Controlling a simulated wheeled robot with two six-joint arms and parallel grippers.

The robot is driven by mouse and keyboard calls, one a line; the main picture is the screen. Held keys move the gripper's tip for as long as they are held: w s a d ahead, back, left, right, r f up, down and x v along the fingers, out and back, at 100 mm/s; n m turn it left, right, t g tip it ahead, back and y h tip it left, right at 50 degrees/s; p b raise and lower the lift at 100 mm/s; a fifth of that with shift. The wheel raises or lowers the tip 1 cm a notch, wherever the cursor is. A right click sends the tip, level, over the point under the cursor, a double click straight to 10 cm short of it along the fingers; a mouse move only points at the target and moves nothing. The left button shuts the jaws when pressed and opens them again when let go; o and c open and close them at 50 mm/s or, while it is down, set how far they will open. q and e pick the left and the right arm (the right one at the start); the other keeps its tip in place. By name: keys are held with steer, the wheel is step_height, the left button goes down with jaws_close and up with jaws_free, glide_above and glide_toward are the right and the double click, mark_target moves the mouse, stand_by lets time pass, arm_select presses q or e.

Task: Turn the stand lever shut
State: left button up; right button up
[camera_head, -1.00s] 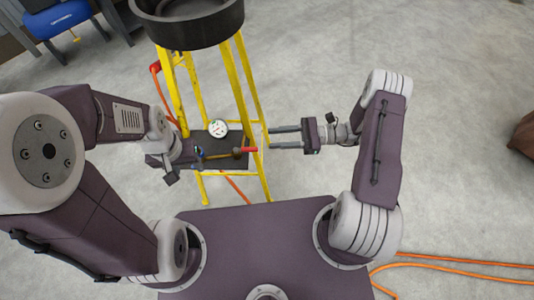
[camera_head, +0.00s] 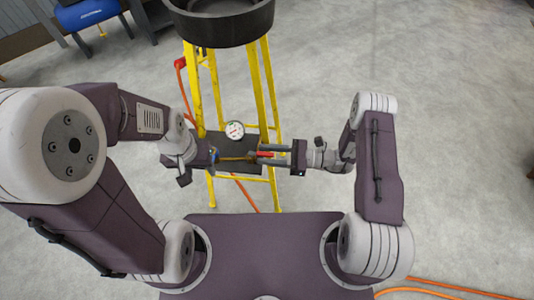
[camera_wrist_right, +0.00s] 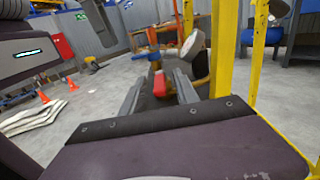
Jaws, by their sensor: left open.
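The stand lever (camera_head: 264,154) has a red grip on a brass-coloured bar and lies roughly level at the shelf of the yellow stand (camera_head: 217,95). My right gripper (camera_head: 257,154) is open, with one finger on each side of the red grip. In the right wrist view, the red grip (camera_wrist_right: 160,84) sits between the two fingers, with a visible gap to each. My left gripper (camera_head: 210,155) is open at the left side of the shelf, beside a small blue part at the bar's far end. Its fingers are mostly hidden.
A round white gauge (camera_head: 235,130) stands on the dark shelf behind the lever. A black basin (camera_head: 222,25) tops the stand, and its yellow legs rise close to both grippers. An orange hose (camera_head: 187,95) runs down the stand's left side.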

jaws_close()
stand_by(1.4)
